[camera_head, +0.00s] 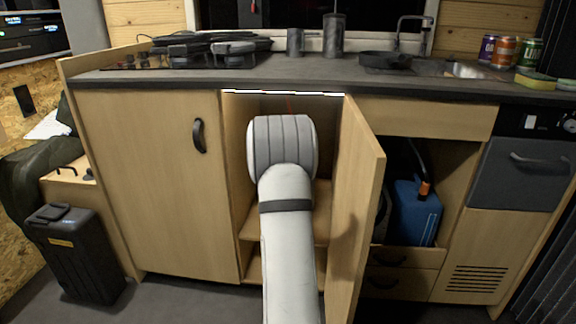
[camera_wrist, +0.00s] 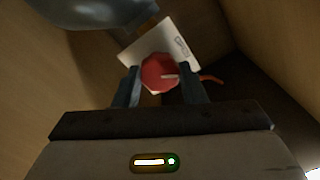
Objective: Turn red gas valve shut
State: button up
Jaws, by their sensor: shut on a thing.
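The red gas valve (camera_wrist: 158,74) shows in the wrist view as a round red knob with a pale mark on its face. My gripper (camera_wrist: 160,88) has one dark finger on each side of the knob and is shut on it. A white label plate (camera_wrist: 172,42) with small print stands behind the knob. In the head view my arm reaches into the open middle cupboard, and it hides my gripper and the valve.
The cupboard door (camera_head: 357,205) stands open just right of my arm. A shelf (camera_head: 255,227) lies below, and the worktop (camera_head: 300,78) is above. A grey-blue rounded body (camera_wrist: 88,12) and a thin red hose (camera_wrist: 211,79) are near the knob.

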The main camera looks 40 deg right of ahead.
jog(key=m, duration=1.1)
jog(key=shift+a+f+m, duration=0.1)
jog(key=shift+f+m, duration=0.1)
jog(key=shift+m, duration=0.1)
dwell(0.4)
jog(key=o, duration=1)
jog(key=shift+r, duration=0.1)
jog(key=p+v, duration=0.1)
jog(key=v, duration=0.6)
jog(key=shift+s+a+p, duration=0.25)
jog(key=shift+a+p, duration=0.1)
jog(key=shift+p, duration=0.05)
